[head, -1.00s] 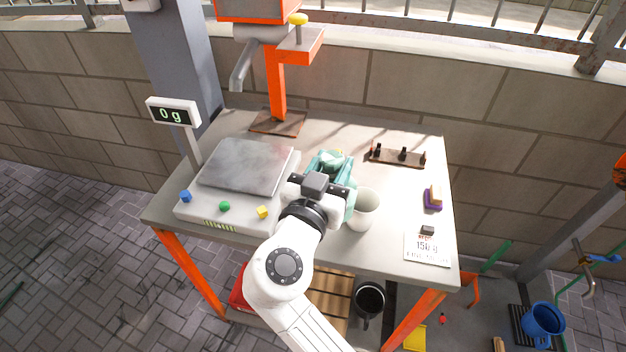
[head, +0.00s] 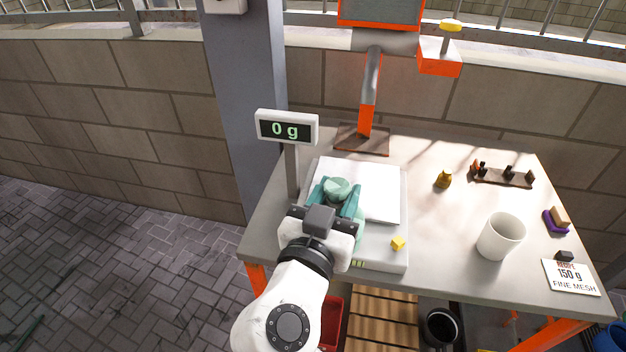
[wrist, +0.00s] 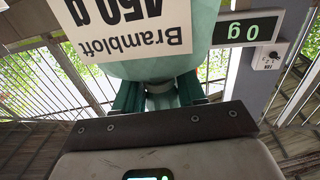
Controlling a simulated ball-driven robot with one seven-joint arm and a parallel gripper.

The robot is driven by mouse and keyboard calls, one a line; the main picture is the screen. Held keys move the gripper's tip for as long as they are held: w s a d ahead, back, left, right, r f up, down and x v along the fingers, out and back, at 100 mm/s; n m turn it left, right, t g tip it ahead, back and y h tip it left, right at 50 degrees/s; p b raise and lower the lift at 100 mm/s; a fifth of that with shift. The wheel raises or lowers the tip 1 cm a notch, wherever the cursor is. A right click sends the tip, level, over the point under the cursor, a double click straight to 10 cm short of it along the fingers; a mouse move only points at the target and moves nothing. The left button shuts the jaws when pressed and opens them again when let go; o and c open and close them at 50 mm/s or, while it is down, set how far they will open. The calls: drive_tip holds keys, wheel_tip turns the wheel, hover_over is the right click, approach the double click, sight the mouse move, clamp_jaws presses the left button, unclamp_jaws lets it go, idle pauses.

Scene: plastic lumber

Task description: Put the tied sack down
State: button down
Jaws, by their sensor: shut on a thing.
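My gripper (head: 335,202) has teal fingers and is shut on the tied sack, a pale green sack (head: 338,187) that is partly hidden by the fingers and my wrist. In the wrist view the sack (wrist: 165,68) fills the top middle, its narrow neck between the fingers (wrist: 160,98). Its white label reads "Brambloft" and "450 g", upside down. In the head view the sack is over the left part of the scale's pale plate (head: 382,195). The scale display (head: 287,129) reads 0 g. Contact under the sack is hidden.
A yellow cube (head: 398,243) sits on the scale's front edge. The table between scale and cup is clear.

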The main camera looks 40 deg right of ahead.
drive_tip(key=shift+w+d, duration=0.25)
drive_tip(key=f+p+x, duration=0.1)
drive_tip(key=p+x, duration=0.2)
drive_tip(key=x, duration=1.4)
drive_tip(key=shift+f+p, duration=0.25)
drive_tip(key=shift+p, duration=0.15)
drive_tip(key=shift+w+f, duration=0.1)
drive_tip(key=shift+f, duration=0.1)
drive_tip(key=c, duration=0.7)
unclamp_jaws()
drive_tip(key=shift+o, duration=0.2)
drive_tip(key=shift+a+r, duration=0.1)
drive_tip(key=shift+r, duration=0.15)
